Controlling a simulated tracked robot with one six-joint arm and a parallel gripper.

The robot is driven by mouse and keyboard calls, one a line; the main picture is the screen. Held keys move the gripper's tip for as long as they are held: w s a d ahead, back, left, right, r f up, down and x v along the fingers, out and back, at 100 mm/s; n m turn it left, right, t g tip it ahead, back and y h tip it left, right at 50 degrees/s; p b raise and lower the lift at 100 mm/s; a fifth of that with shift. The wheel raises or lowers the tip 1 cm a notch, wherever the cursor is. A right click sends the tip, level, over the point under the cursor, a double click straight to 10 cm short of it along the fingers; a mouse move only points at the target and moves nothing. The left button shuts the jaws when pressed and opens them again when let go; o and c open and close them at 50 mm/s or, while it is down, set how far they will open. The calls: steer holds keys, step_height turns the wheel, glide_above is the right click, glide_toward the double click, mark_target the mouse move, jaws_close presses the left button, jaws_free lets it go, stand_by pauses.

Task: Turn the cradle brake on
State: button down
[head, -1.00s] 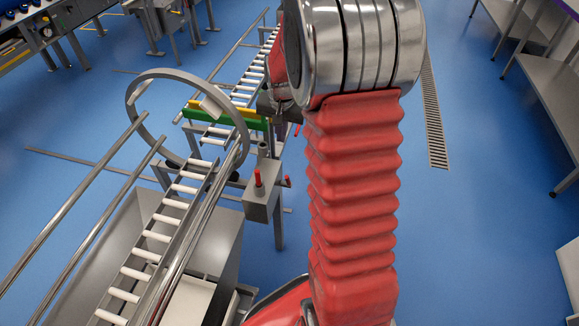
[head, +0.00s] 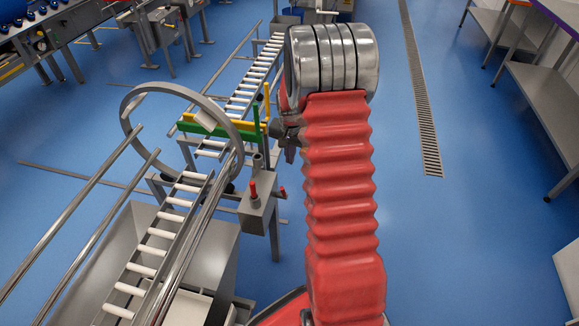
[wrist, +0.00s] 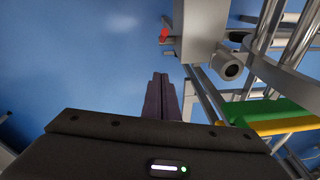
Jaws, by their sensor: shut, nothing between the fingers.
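The cradle is a grey ring (head: 127,112) around a roller track, seen in the head view. A grey box (head: 257,208) on a post stands at its right. I cannot tell which is the brake. The wrist view shows the box (wrist: 205,28) and a red tip (wrist: 164,36) beyond my fingers. My gripper (wrist: 161,77) is shut and empty, apart from the box. In the head view my gripper (head: 289,152) is partly hidden by my arm.
A green bar (head: 207,132) and a yellow bar (head: 195,120) cross the track behind the ring, with green and yellow uprights beside them. A white-roller conveyor (head: 250,85) runs to the back. A steel hopper (head: 205,255) stands in front.

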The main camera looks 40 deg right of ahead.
steer(key=f, duration=0.3)
steer(key=a+f, duration=0.1)
steer(key=f, duration=0.6)
steer(key=shift+s+a+f, duration=0.1)
steer(key=shift+a+f, duration=0.05)
steer(key=shift+a, duration=0.25)
steer(key=shift+s+a+f, duration=0.2)
steer(key=shift+a, duration=0.2)
